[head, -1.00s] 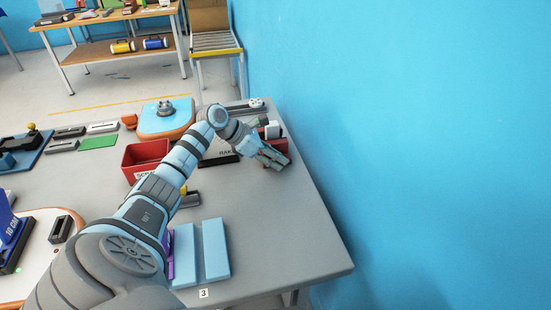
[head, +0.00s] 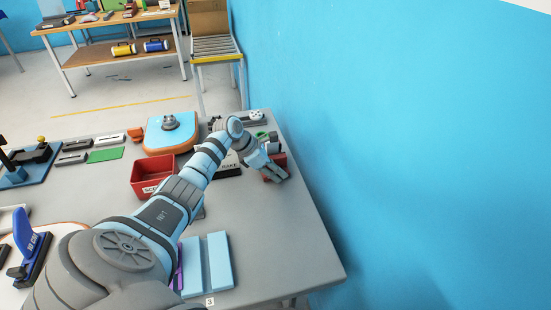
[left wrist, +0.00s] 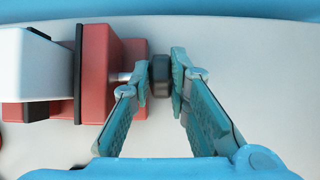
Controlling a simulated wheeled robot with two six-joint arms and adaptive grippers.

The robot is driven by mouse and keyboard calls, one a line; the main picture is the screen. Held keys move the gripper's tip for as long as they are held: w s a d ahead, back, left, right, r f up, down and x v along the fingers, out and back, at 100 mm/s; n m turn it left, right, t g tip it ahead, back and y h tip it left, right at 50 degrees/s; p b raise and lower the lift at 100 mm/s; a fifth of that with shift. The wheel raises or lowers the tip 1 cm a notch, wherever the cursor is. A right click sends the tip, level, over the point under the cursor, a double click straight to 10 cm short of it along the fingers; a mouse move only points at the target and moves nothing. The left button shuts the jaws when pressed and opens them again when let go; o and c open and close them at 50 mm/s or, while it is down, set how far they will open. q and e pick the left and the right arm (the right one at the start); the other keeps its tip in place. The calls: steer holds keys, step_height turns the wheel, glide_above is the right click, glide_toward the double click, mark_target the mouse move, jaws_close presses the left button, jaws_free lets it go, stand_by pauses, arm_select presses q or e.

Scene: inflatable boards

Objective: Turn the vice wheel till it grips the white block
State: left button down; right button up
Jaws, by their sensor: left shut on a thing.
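The red vice (left wrist: 105,75) lies below my left gripper in the left wrist view; its red body also shows at the table's right end in the head view (head: 281,161). The white block (left wrist: 40,68) is at the left, beside the vice's dark-faced jaw (left wrist: 79,75); I cannot tell whether they touch. A short metal screw leads right to the dark vice wheel (left wrist: 160,76). My left gripper (left wrist: 161,74) is shut on this wheel, one finger on each side. In the head view the left gripper (head: 274,173) partly hides the vice. My right gripper is not in view.
A red bin (head: 150,176) and light blue boards (head: 207,264) lie on the grey table (head: 275,250). A blue stand (head: 170,134) is behind the bin. The blue wall (head: 420,150) is close to the right. The table's front right is clear.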

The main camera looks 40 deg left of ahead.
arm_select(q)
steer(key=shift+w+d+r+g+y+p, duration=0.2)
steer(key=shift+r+g+y+p, duration=0.25)
steer(key=shift+g+p, duration=0.45)
steer(key=shift+w+f+p, duration=0.1)
steer(key=shift+f+p, duration=0.05)
steer(key=shift+p, duration=0.2)
steer(key=shift+w+f+g+y, duration=0.1)
steer(key=shift+f+g+y, duration=0.1)
steer(key=shift+g+y, duration=0.35)
steer(key=shift+g+y+b, duration=0.4)
steer(key=shift+g+b, duration=0.25)
steer(key=shift+b, duration=0.25)
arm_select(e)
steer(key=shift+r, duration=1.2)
arm_select(q)
steer(key=c, duration=1.8)
jaws_free()
steer(key=shift+d, duration=0.1)
steer(key=shift+r, duration=0.1)
